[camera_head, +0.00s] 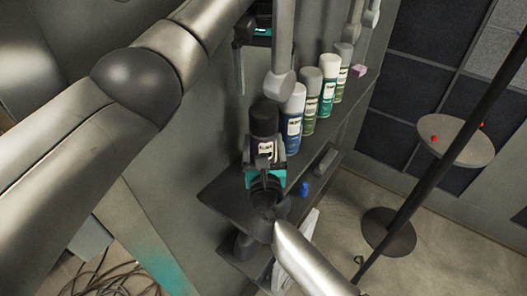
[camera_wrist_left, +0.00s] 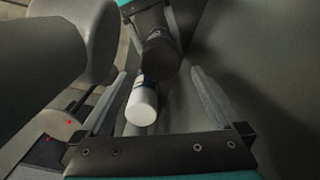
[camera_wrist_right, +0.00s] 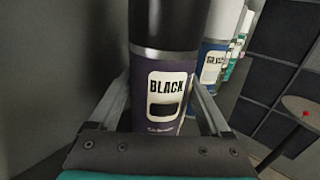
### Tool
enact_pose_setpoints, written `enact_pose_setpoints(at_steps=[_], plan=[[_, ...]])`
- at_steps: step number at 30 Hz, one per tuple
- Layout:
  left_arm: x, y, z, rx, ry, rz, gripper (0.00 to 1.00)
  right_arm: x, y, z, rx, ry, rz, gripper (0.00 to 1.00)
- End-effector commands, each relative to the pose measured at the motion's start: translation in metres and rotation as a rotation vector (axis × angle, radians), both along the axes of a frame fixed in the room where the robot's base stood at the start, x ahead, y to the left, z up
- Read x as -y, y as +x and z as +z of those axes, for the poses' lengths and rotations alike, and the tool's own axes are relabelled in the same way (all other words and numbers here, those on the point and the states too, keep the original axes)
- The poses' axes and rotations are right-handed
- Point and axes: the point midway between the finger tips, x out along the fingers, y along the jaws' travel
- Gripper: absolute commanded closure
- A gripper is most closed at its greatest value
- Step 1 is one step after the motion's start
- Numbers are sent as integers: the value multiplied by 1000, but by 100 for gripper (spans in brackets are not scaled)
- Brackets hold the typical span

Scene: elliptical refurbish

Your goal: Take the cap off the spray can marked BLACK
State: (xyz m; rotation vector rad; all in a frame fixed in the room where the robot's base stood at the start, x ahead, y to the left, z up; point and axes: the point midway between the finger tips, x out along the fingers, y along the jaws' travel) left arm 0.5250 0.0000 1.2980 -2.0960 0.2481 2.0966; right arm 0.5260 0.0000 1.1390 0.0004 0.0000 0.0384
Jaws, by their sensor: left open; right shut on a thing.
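The spray can marked BLACK (camera_head: 266,148) has its black cap (camera_head: 264,118) on and stands roughly upright. Its label (camera_wrist_right: 166,90) faces the right wrist camera. My right gripper (camera_head: 266,166) is shut around the can's body, below the cap, with one finger on each side in the right wrist view (camera_wrist_right: 165,90). My left gripper (camera_head: 258,80) is open and empty above the cap, fingers pointing down. In the left wrist view the dark cap (camera_wrist_left: 160,48) lies beyond and between the open fingertips (camera_wrist_left: 159,72). One left finger is mostly hidden in the head view.
A white-capped blue can (camera_head: 292,125) stands close to the right of the black one. Several more cans (camera_head: 328,92) and a pink block (camera_head: 358,70) line the shelf (camera_head: 354,100). A round table (camera_head: 455,140) is farther right.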

Motion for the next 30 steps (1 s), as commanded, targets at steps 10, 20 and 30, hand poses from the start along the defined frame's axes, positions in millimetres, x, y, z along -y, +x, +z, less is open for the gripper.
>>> enact_pose_setpoints(at_steps=[10, 20, 30], plan=[[0, 0, 0, 0, 0, 0, 0, 0, 0, 0, -1, -1, 0, 100], [0, 1, 10, 2, 3, 21, 0, 0, 0, -1, -1, -1, 0, 100], [0, 1, 58, 1, 2, 157, 0, 0, 0, -1, -1, -1, 0, 100]])
